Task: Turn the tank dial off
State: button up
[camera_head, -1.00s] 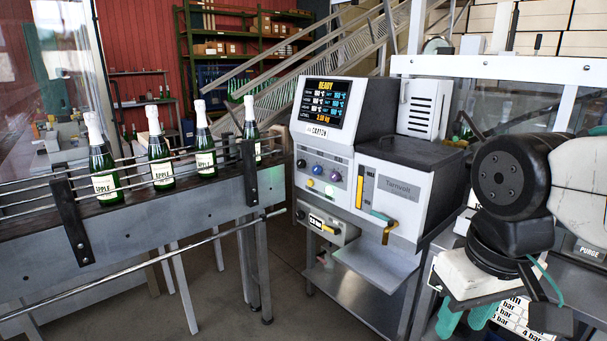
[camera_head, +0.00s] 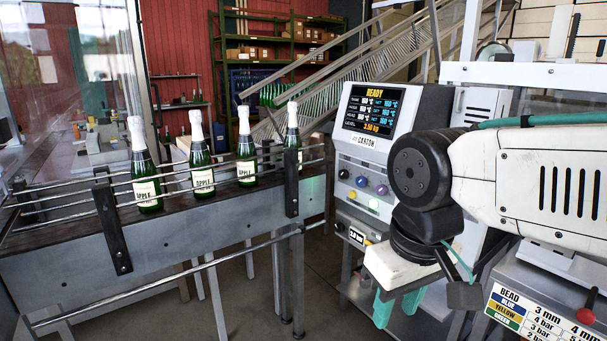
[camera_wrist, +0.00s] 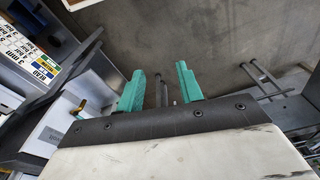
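A white and grey machine (camera_head: 352,152) with a lit display reading READY stands right of centre in the head view. Its front carries a row of small knobs, including a blue one (camera_head: 361,181) and a purple one (camera_head: 382,190), with a yellow and a pale button below. I cannot read a label that marks any of them as the tank dial. My gripper (camera_head: 398,306) hangs in front of the machine's lower right part, fingers pointing down. In the wrist view my gripper (camera_wrist: 160,90) has its teal fingers apart, with nothing between them but floor behind.
A conveyor (camera_head: 200,235) with rails and several green bottles runs along the left. In the wrist view a yellow lever (camera_wrist: 80,107) shows at left. Floor between conveyor and machine is open.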

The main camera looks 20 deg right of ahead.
aim_at(343, 173)
jog(key=z, duration=0.05)
jog(key=i, duration=0.85)
jog(key=z, duration=0.2)
